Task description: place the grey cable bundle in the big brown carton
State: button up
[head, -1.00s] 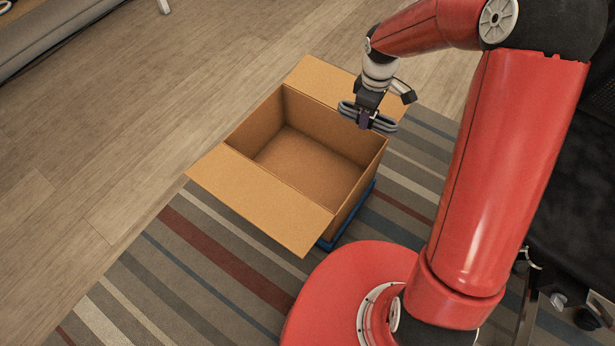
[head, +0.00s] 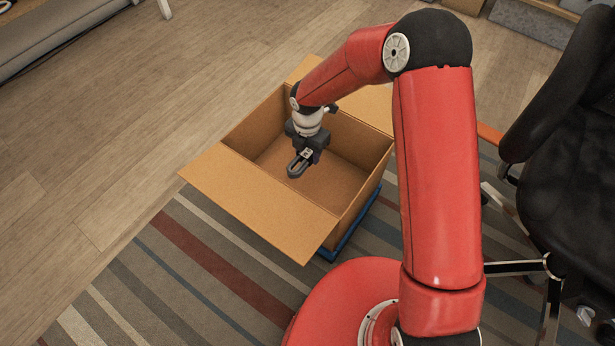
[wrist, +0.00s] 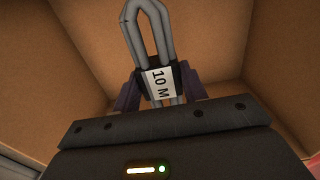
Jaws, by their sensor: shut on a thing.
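The grey cable bundle (head: 296,168) is a looped coil held in my gripper (head: 301,160). In the wrist view the bundle (wrist: 149,30) shows its grey loop and a white label reading "10 M", with the gripper (wrist: 157,95) shut around its middle. The big brown carton (head: 258,205) stands open with its flaps folded out. In the head view my gripper and the bundle are over the carton's opening. The wrist view shows carton walls (wrist: 215,45) around the bundle. The bundle appears clear of the carton floor, but the exact height is hard to tell.
The carton stands on a blue base (head: 340,245) on a striped rug (head: 180,270). A black office chair (head: 570,140) is at the right. A grey sofa (head: 50,35) is at the upper left. Wood floor (head: 120,130) left of the carton is clear.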

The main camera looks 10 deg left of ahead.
aim_at(307, 180)
notch_tip(307, 180, down, 12)
jog(key=shift+r+b, duration=0.1)
jog(key=shift+b, duration=0.9)
jog(key=o, duration=1.1)
jog(key=shift+f, duration=0.2)
